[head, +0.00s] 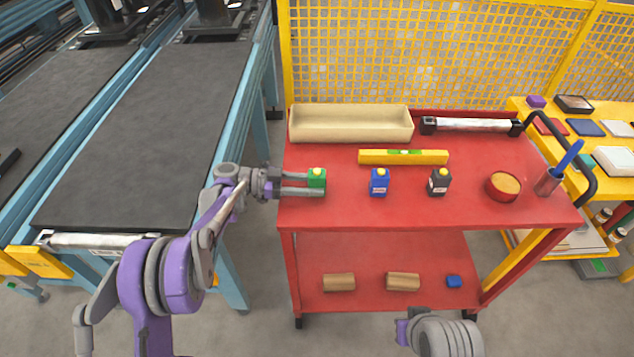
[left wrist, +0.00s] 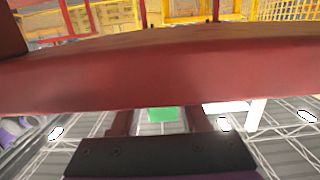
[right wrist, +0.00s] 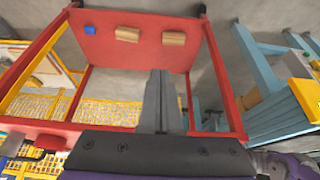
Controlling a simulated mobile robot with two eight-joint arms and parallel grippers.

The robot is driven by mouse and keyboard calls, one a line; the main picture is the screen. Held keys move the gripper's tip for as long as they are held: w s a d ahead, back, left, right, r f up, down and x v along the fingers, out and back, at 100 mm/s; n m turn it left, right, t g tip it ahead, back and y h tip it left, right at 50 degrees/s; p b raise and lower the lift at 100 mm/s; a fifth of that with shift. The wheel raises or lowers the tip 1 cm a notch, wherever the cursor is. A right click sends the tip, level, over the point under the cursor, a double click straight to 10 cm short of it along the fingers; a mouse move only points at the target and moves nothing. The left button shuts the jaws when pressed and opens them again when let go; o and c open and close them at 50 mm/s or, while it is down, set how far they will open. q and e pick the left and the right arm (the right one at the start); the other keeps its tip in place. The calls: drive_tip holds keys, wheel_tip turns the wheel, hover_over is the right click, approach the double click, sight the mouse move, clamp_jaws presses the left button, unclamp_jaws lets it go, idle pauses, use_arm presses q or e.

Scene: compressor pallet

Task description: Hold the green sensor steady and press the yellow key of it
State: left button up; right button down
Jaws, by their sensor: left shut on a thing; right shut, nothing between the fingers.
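The green sensor (head: 317,181) stands at the left end of the red cart's top, with its yellow key (head: 317,171) facing up. My left gripper (head: 315,184) reaches in from the left and is shut on the green sensor. The sensor also shows as a green patch between the fingers in the left wrist view (left wrist: 163,114). My right gripper (right wrist: 160,102) is shut and empty in the right wrist view, in front of the cart. In the head view only part of my right arm shows at the bottom, and its fingertips are not seen.
A blue sensor (head: 379,184) and a black sensor (head: 439,183) stand right of the green one. A yellow level (head: 403,157), beige tray (head: 350,137), red bowl (head: 503,186) and cup (head: 547,182) share the top (head: 340,212). Wooden blocks (head: 339,282) lie on the lower shelf.

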wheel_tip(320, 180, up, 22)
drive_tip(key=m+t+y, duration=0.2)
drive_tip(key=t+y, duration=0.1)
drive_tip(key=y, duration=0.2)
hover_over(319, 176)
drive_tip(key=shift+r, duration=0.2)
drive_tip(key=shift+f, duration=4.45)
drive_tip(key=shift+f, duration=0.4)
